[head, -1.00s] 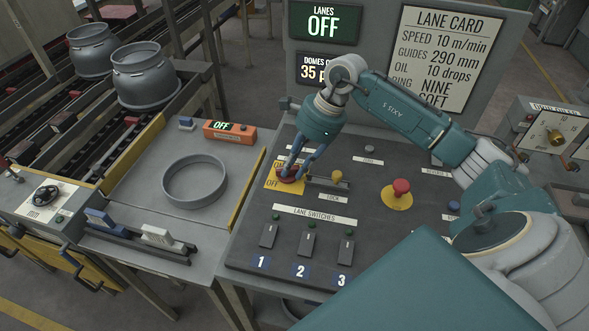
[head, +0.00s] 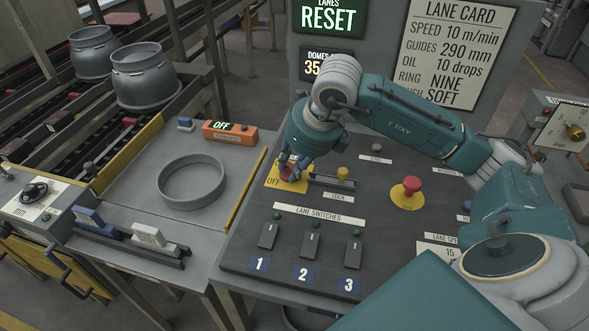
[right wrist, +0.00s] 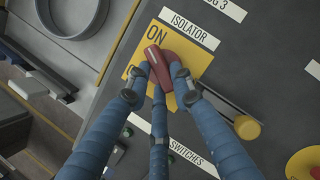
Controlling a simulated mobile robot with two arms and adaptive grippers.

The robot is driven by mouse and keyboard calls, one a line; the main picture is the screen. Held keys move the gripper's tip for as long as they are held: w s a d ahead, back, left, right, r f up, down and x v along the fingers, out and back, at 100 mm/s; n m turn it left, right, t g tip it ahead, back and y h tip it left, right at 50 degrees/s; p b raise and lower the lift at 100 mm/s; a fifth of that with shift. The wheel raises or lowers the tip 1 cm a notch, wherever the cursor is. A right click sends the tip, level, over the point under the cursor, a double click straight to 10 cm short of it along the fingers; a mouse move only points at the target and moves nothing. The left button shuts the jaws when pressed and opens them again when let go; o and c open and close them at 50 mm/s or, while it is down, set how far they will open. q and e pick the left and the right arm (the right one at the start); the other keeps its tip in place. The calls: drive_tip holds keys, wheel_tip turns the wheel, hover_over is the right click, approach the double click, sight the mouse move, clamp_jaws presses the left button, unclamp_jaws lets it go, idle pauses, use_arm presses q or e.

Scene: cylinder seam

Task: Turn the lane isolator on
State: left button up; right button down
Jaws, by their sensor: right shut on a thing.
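The lane isolator is a red knob (head: 288,173) on a yellow plate (head: 272,181) at the panel's left. In the right wrist view the knob's bar (right wrist: 154,58) points up toward the ON label (right wrist: 157,33). My right gripper (head: 293,165) reaches down over the plate. In the right wrist view its blue fingers (right wrist: 160,77) are shut around the red knob and hide part of it. The lanes display (head: 328,16) reads RESET. My left gripper is not in view.
A yellow lock knob (head: 342,173) on a slide is just right of the isolator. A red mushroom button (head: 411,185) stands farther right. Lane switches (head: 311,247) 1, 2 and 3 are in front. A grey ring (head: 192,182) lies on the left table.

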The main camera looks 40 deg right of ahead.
drive_tip(key=shift+w+a+r+m+h+b, duration=0.1)
drive_tip(key=shift+m+h+b, duration=0.1)
drive_tip(key=shift+m, duration=0.4)
drive_tip(key=shift+a+m+h+b, duration=0.1)
drive_tip(key=shift+m+h+b, duration=0.1)
drive_tip(key=shift+m, duration=0.7)
drive_tip(key=c, duration=1.5)
unclamp_jaws()
drive_tip(key=v, duration=1.2)
drive_tip(key=shift+a, duration=0.1)
